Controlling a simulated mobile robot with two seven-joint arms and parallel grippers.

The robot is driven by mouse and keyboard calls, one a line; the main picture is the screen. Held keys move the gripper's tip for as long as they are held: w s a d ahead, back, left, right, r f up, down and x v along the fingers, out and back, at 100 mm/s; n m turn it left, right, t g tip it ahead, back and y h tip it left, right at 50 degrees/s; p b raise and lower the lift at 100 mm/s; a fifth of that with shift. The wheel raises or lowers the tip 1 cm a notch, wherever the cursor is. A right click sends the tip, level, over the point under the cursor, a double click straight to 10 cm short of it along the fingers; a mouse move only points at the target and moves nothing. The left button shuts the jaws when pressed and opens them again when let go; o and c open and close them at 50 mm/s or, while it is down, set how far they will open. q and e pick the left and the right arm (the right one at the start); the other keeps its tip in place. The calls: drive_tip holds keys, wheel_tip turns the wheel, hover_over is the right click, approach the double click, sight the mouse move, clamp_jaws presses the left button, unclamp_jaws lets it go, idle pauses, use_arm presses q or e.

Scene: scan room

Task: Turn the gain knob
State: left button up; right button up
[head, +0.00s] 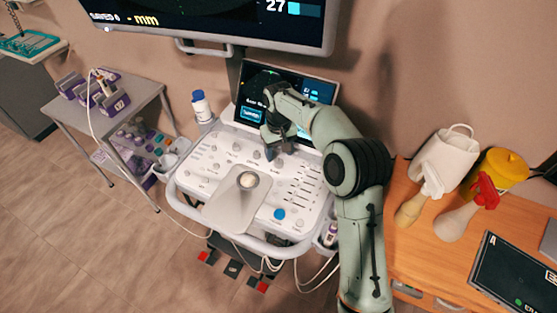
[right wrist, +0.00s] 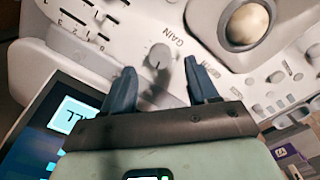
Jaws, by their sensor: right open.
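The gain knob (right wrist: 160,56) is a small round grey-white knob with a dark pointer mark, beside the printed word GAIN in the right wrist view. It sits on the white console panel (head: 211,170). My right gripper (right wrist: 160,70) is open, with its two dark fingers on either side of the knob's line and the knob around the tips, gripping nothing. In the head view my right gripper (head: 273,153) hangs over the upper part of the panel and hides the knob there. Whether the fingers touch the panel cannot be told. My left gripper is not in view.
A trackball (head: 248,180) and a blue button (head: 279,214) are on the panel. A lit screen (head: 250,114) stands close behind my right gripper. A white bottle (head: 201,106) stands at the panel's left corner. A wooden cabinet (head: 430,262) is at the right.

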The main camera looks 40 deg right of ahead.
sight(279, 161)
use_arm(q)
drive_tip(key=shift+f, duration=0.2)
use_arm(e)
drive_tip(key=shift+f, duration=1.95)
drive_tip(key=c, duration=1)
drive_tip(key=shift+c, duration=0.2)
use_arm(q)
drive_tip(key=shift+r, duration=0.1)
use_arm(e)
drive_tip(key=shift+m, duration=0.3)
drive_tip(key=shift+m+p, duration=0.3)
drive_tip(key=shift+m, duration=0.6)
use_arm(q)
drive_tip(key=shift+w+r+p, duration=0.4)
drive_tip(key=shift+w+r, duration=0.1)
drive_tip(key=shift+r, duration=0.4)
use_arm(e)
drive_tip(key=shift+m, duration=1.7)
